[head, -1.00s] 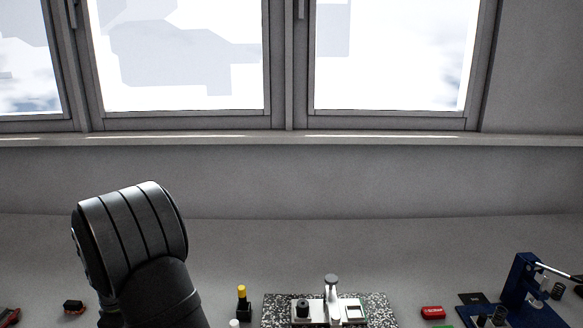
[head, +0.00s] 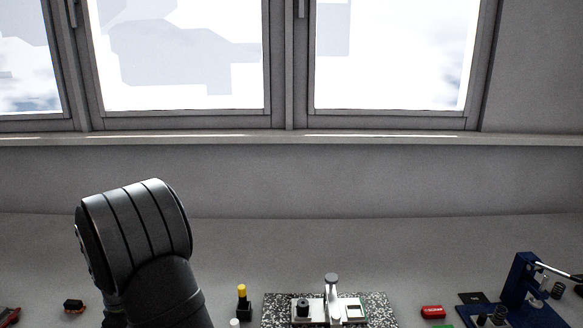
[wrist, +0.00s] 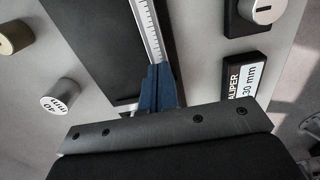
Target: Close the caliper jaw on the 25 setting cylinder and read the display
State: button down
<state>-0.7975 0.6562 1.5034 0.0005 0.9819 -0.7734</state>
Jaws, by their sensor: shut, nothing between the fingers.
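Just beyond the fingertips is a silver scale with graduation marks (wrist: 146,28), probably the caliper's beam, beside a dark flat plate (wrist: 102,45). A light cylinder marked 40 mm (wrist: 62,97) lies to the left, and a brass-toned cylinder (wrist: 15,37) lies further left. A label reading "ALIPER" and 30 mm (wrist: 246,80) is at the right. I cannot make out a cylinder marked 25, the caliper jaw or its display reading.
In the head view, a speckled plate (head: 380,309) carries a silver fixture. A yellow-topped black piece (head: 242,300) stands left of it. A red box (head: 433,311) and a blue stand (head: 524,285) are to the right. In the wrist view, a black block with a silver disc (wrist: 262,12) is upper right.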

notch_tip(320, 180, up, 7)
dwell(0.8)
notch_tip(320, 180, down, 7)
jog(key=shift+f, duration=0.1)
dwell(0.6)
